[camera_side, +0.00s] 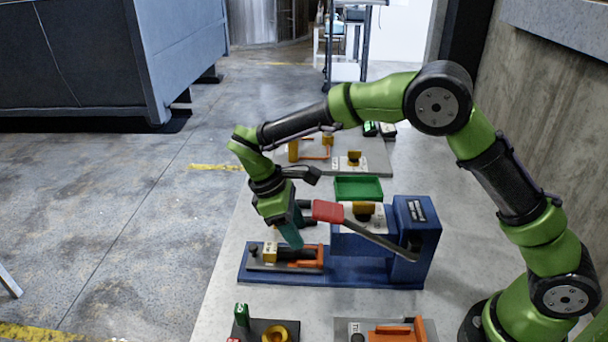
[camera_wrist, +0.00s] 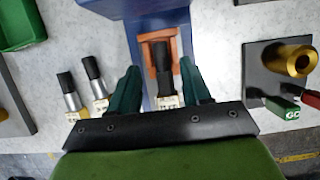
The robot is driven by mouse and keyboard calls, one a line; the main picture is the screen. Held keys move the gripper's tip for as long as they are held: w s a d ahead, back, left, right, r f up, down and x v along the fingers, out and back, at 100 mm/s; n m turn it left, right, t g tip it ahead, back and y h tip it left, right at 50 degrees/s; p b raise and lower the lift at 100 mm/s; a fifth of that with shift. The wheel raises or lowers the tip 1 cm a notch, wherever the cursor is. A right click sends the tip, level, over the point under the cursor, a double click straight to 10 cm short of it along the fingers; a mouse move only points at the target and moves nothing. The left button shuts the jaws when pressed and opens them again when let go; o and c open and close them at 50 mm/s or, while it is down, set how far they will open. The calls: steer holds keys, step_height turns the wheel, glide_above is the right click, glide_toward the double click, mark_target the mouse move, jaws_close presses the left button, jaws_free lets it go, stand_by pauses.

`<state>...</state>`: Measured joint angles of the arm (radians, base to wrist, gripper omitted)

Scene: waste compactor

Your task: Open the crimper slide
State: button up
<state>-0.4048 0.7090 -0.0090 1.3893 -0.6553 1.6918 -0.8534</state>
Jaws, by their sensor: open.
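The crimper is a blue bench press (camera_side: 415,240) on a long blue base (camera_side: 375,273), with a lever ending in a red handle (camera_side: 327,211). At the base's left end is a grey slide with an orange bracket (camera_side: 318,266), a brass-coloured block (camera_side: 270,252) and a black cylinder (camera_side: 296,253). My gripper (camera_side: 294,243) points down just above this end. In the wrist view, my gripper (camera_wrist: 160,68) is open, its teal fingers on either side of the black cylinder (camera_wrist: 160,62) and orange bracket (camera_wrist: 146,66). I cannot tell whether either finger touches.
A green tray (camera_side: 358,189) stands behind the crimper. Two black-tipped cylinders (camera_wrist: 68,92) (camera_wrist: 94,70) lie beside it. A plate with a brass ring (camera_side: 275,332) and a green GO piece (camera_side: 242,315) is in front. Another orange-fitted fixture (camera_side: 395,332) is at the front right.

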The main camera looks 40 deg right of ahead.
mark_target(274, 248)
steer(key=v, duration=1.2)
steer(key=s+d+r+m+t+y, duration=0.3)
steer(key=s+d+m+t+y, duration=0.2)
steer(key=s+d+m, duration=0.5)
steer(key=s+d+t, duration=0.1)
steer(key=s+t, duration=0.1)
steer(key=s, duration=0.3)
steer(key=shift+r+m+t, duration=0.15)
steer(key=shift+m+t, duration=0.15)
steer(key=shift+m, duration=0.1)
steer(key=shift+s, duration=0.1)
